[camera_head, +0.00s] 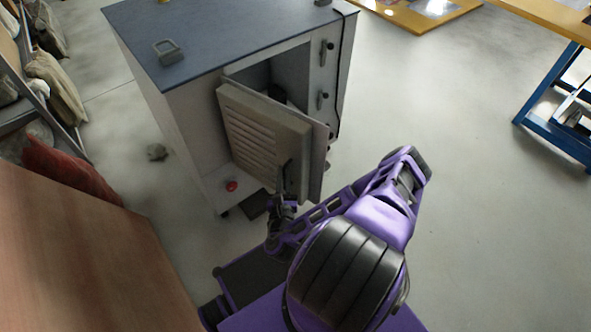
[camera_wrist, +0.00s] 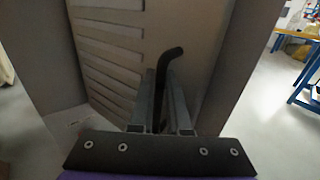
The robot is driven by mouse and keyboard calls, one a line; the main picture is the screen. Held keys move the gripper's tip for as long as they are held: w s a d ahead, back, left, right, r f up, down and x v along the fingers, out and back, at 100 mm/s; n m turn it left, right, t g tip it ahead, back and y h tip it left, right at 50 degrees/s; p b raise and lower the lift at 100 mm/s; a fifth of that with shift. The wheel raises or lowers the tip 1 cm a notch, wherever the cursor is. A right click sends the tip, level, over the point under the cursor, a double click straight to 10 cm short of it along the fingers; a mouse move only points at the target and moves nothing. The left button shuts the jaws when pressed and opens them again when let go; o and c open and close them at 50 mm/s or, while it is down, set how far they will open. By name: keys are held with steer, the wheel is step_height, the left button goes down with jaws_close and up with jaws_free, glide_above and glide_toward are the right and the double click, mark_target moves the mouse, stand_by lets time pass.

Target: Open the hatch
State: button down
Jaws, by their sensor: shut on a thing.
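The hatch (camera_head: 262,140) is a beige louvred door on the front of a grey cabinet (camera_head: 185,115) with a dark blue top. It stands partly open, swung outward, and a dark opening shows behind its top edge. In the wrist view the louvred face of the hatch (camera_wrist: 110,65) fills the left and middle. A black bent handle (camera_wrist: 171,62) rises from between the fingers of my gripper (camera_wrist: 162,100), which is shut on it. In the head view my gripper (camera_head: 284,190) is at the lower right part of the hatch, partly hidden by my arm.
A red button (camera_head: 231,186) sits low on the cabinet front. A wooden panel (camera_head: 90,255) stands at the lower left, near shelves with sacks (camera_head: 55,85). A blue-legged table (camera_head: 555,100) is at the right. The floor right of the cabinet is clear.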

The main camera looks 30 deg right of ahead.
steer(key=shift+w+a, duration=0.1)
steer(key=shift+a, duration=0.45)
steer(key=shift+r, duration=0.1)
steer(key=c, duration=1.2)
jaws_free()
steer(key=shift+o, duration=0.2)
